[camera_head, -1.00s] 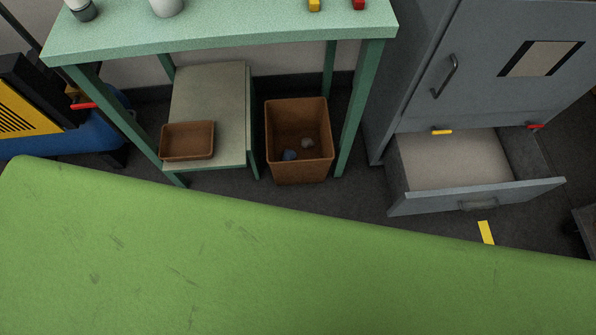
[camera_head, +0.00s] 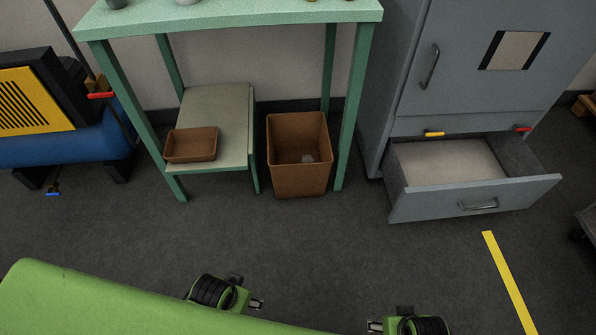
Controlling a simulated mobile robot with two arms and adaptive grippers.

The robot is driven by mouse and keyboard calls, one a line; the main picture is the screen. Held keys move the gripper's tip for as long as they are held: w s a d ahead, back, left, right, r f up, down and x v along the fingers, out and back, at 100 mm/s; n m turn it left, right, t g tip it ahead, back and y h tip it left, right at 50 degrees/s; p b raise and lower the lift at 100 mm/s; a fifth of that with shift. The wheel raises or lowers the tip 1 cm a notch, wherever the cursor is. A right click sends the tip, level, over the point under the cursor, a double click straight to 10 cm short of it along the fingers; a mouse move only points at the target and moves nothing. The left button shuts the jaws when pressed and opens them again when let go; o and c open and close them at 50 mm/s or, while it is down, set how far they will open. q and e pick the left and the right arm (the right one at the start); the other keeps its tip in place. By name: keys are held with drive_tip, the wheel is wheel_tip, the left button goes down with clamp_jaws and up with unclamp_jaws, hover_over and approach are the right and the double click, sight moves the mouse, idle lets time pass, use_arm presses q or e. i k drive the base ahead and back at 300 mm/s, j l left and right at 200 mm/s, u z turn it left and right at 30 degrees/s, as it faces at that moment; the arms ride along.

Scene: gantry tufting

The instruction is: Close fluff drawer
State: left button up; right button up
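The drawer (camera_head: 477,201) is the low one in the grey cabinet (camera_head: 470,60). It is pulled well out, with a small metal handle (camera_head: 479,205) on its grey front. Its inside (camera_head: 450,160) looks pale and flat; I cannot tell if this is the bare bottom or a layer of fluff. A small yellow piece (camera_head: 434,134) and a small red piece (camera_head: 524,129) show at the cabinet edge above the opening.
A green table (camera_head: 225,16) stands left of the cabinet, with a brown tray (camera_head: 191,145) on its low shelf and a brown bin (camera_head: 298,165) beneath. A blue and yellow machine (camera_head: 60,145) is far left. Dark floor (camera_head: 330,245) with a yellow strip (camera_head: 510,280) lies clear before the drawer.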

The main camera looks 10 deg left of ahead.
sight(449, 175)
drive_tip(key=z, duration=1.2)
